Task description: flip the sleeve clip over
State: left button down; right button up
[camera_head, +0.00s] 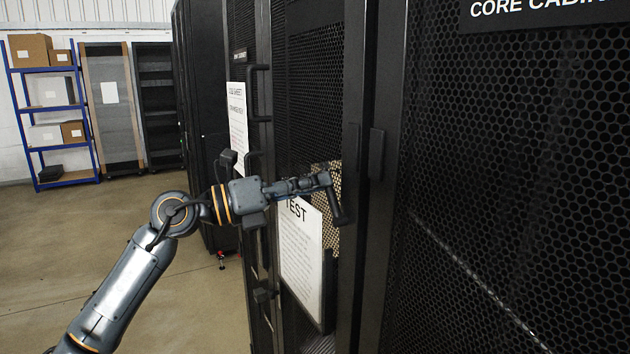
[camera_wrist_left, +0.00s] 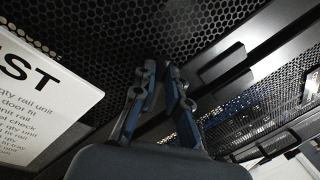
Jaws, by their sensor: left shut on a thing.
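My left gripper (camera_head: 322,181) reaches in from the left in the head view, in front of a black mesh cabinet door. It is shut on a short dark bar, which I take for the sleeve clip (camera_head: 339,207). The bar hangs tilted below the fingertips. In the left wrist view the fingers of my left gripper (camera_wrist_left: 162,72) are close together, and what lies between them is too dark to make out. A white sheet marked TEST (camera_head: 301,250) is on the door just below the gripper; this sheet (camera_wrist_left: 45,100) also shows in the left wrist view. My right gripper is not in view.
The core cabinet (camera_head: 500,180) with its mesh door fills the right. A door handle (camera_head: 258,95) and another white notice (camera_head: 237,125) are farther left. Blue shelving (camera_head: 45,145) with boxes stands far back. The floor (camera_head: 150,230) on the left is open.

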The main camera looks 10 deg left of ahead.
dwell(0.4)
pick_arm(q)
jog(key=c, duration=1.3)
grip_release()
jog(key=shift+c, duration=0.2)
jog(key=shift+a, duration=0.1)
jog(key=v, duration=1.2)
jog(key=shift+c, duration=0.5)
